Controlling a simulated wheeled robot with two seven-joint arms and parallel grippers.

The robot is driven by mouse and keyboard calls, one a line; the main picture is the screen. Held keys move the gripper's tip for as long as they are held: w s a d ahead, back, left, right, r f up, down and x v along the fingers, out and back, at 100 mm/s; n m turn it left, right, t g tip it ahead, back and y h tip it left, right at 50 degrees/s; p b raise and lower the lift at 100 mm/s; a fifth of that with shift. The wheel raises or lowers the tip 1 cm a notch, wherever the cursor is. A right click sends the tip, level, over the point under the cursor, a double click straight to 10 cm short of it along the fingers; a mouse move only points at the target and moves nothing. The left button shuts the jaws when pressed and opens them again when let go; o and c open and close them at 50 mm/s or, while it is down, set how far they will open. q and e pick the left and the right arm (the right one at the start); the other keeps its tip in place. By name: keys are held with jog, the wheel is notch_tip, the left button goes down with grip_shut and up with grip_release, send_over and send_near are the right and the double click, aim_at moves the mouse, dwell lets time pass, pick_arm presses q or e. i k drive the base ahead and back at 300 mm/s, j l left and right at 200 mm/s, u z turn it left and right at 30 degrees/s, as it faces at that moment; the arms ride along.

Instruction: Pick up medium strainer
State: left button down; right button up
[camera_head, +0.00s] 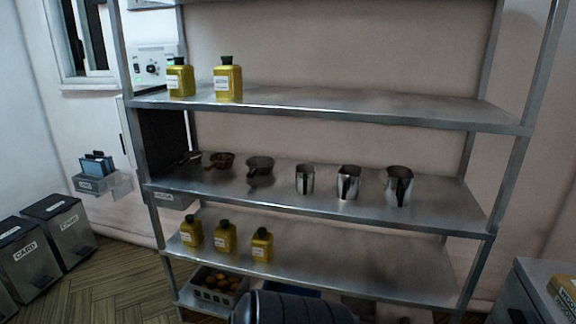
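Several strainer-like vessels with handles stand at the left of the middle shelf (325,205) of a metal rack. A small dark one (188,157) is furthest left, partly in shadow. A reddish-brown one (221,160) is to its right. A larger dark grey one (260,168) stands right of that. By its place between the other two, the reddish-brown one looks like the medium strainer, but I cannot tell for sure. Nothing is in contact with a gripper. Neither of my grippers shows in this view.
Steel jugs (348,183) stand right of the strainers on the same shelf. Yellow bottles (228,80) stand on the shelf above, more (225,237) below. A crate (217,288) sits at the bottom. Bins (62,232) stand left; a cabinet (528,292) stands right.

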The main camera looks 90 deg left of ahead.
aim_at(218, 165)
jog(key=j+u, duration=0.15)
jog(key=u, duration=0.3)
jog(key=j+u, duration=0.15)
jog(key=u, duration=0.35)
jog(key=j+u, duration=0.15)
jog(key=u, duration=0.3)
jog(key=j+u, duration=0.1)
jog(key=u, duration=0.4)
jog(key=i+j+u, duration=0.8)
jog(key=j+u, duration=0.15)
jog(key=i+j, duration=0.25)
